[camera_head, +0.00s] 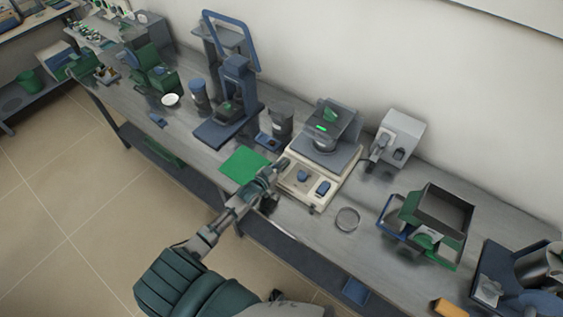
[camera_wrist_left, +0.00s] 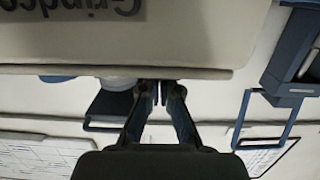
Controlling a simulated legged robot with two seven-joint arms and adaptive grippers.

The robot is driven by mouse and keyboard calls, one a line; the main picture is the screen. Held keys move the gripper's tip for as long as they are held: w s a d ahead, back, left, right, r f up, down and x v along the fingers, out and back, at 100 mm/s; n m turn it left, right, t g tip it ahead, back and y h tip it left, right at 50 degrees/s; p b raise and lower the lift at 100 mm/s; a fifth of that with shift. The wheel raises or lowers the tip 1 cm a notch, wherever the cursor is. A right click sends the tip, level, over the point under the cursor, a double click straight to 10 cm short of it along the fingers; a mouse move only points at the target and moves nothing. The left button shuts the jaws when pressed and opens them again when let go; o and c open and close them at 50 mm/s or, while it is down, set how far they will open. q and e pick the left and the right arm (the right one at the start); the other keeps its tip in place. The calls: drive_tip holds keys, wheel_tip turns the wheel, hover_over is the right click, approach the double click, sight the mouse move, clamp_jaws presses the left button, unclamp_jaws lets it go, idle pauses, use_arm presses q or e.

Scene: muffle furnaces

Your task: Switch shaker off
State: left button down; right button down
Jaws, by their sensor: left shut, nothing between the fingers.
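The shaker, taken to be the cream-coloured unit (camera_head: 299,191) with a dark grey top plate, stands on the bench right of centre in the head view. Its front panel carries a blue knob (camera_head: 303,176) and a blue switch (camera_head: 323,187). My left gripper (camera_head: 277,168) is shut and empty at the left front corner of the unit, close to the panel. I cannot tell whether it touches. In the left wrist view the fingertips (camera_wrist_left: 160,92) meet just below a pale panel (camera_wrist_left: 200,45) with upside-down lettering. My right gripper is not in view.
A green mat (camera_head: 244,165) lies left of the gripper. A blue stand (camera_head: 235,85) is behind it. Right of the unit are a metal ring (camera_head: 347,219), a grey box (camera_head: 402,135) and a green-black tray device (camera_head: 437,218). The bench edge runs below my arm.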

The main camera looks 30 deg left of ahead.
use_arm(q)
drive_tip(key=r+p, duration=0.1)
drive_tip(key=r, duration=0.1)
drive_tip(key=r+p, duration=0.2)
drive_tip(key=shift+w+r, duration=0.1)
drive_tip(key=shift+w, duration=0.3)
drive_tip(key=s+r, duration=0.3)
drive_tip(key=s, duration=0.6)
drive_tip(key=shift+s+a+r, duration=0.25)
drive_tip(key=shift+a, duration=0.15)
